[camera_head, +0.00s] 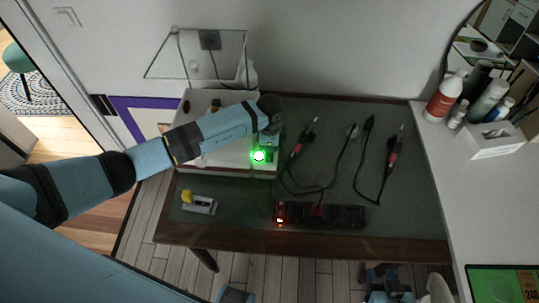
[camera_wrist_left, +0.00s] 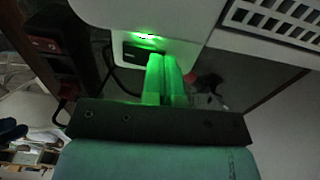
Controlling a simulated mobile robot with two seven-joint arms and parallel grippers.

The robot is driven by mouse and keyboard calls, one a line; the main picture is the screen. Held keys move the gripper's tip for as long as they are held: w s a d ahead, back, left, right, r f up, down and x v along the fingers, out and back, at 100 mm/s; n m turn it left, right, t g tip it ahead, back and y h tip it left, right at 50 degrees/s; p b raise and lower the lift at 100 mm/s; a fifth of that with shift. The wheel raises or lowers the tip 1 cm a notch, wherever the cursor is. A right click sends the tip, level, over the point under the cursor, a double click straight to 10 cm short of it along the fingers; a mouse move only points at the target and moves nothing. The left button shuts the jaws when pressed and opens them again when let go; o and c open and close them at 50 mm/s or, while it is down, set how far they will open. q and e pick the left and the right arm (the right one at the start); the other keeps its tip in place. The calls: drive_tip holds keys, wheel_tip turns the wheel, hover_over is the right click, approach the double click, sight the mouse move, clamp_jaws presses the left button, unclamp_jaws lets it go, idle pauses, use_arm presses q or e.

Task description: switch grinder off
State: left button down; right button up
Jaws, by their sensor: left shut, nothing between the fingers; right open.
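The white grinder (camera_head: 212,103) sits on the dark table, partly hidden behind my left arm. A bright green light (camera_head: 259,155) glows low on its front. The left wrist view shows the white housing (camera_wrist_left: 185,18) with the green light (camera_wrist_left: 148,37) and a dark switch-like part (camera_wrist_left: 143,52) below it. My left gripper (camera_head: 266,143) is at the grinder's front, beside the light. Its fingers (camera_wrist_left: 162,62) are shut, empty and lit green, with tips close to the dark part; contact cannot be told. My right gripper (camera_head: 388,274) is open at the bottom edge, away from the grinder.
A black power strip (camera_head: 340,215) with a red light lies at the table's front, with cables and red-black probes (camera_head: 393,152) behind it. A small grey and yellow item (camera_head: 199,202) lies front left. Bottles (camera_head: 446,96) and a tissue box (camera_head: 492,140) stand on the white counter at right.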

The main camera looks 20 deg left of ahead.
use_arm(q)
drive_tip(key=shift+f, duration=0.25)
drive_tip(key=shift+r, duration=0.15)
drive_tip(key=shift+r+p, duration=0.6)
idle(0.3)
